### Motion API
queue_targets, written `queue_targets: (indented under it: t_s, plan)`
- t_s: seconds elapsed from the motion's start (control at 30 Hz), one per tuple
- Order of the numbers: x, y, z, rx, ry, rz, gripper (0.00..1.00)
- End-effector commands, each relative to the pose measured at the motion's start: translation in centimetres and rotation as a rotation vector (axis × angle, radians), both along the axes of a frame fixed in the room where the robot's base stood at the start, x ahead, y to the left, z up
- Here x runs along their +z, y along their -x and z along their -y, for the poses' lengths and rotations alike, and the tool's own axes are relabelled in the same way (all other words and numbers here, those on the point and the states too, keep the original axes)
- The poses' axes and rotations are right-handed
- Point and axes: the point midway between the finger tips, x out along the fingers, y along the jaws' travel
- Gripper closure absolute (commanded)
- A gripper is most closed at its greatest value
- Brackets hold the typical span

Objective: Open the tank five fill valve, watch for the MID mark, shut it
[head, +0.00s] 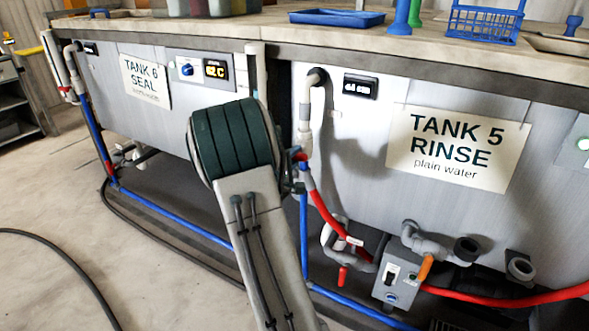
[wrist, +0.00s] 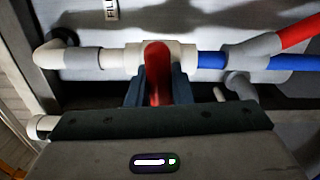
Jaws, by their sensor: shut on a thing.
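Tank five (head: 345,125) carries a "TANK 5 RINSE plain water" sign (head: 458,148) and a small dark level display (head: 360,86), its digits too small to read surely. The fill valve's red handle (wrist: 157,72) shows in the wrist view, lying across the pale pipe (wrist: 112,59). My gripper (wrist: 157,90) is shut on this handle, one dark finger on each side. A "FILL" label (wrist: 111,9) is on the tank wall above. In the head view my arm hides most of the gripper and valve. No MID mark is visible, and the water inside is hidden.
Tank six (head: 120,105) stands to the left. Below tank five are a grey switch box (head: 400,278), red hose (head: 510,299) and blue pipes (head: 305,235). The worktop (head: 330,38) holds a blue tray (head: 337,18) and basket (head: 484,24). Open floor (head: 60,200) lies left.

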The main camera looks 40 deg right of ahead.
Motion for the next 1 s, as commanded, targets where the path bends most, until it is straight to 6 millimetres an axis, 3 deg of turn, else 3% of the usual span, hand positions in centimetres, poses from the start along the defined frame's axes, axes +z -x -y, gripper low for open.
queue_targets:
  t_s: [0.33,0.87,0.9,0.93,1.0]
  plan:
    - [-0.36,0.01,-0.04,0.000,-0.042,0.095,1.00]
    - [-0.20,0.01,-0.04,0.000,-0.048,0.108,1.00]
    - [-0.20,0.01,-0.04,0.000,-0.048,0.108,0.69]
    - [-0.20,0.01,-0.04,0.000,-0.048,0.108,0.60]
    - [-0.19,0.00,-0.03,0.000,-0.048,0.107,0.58]
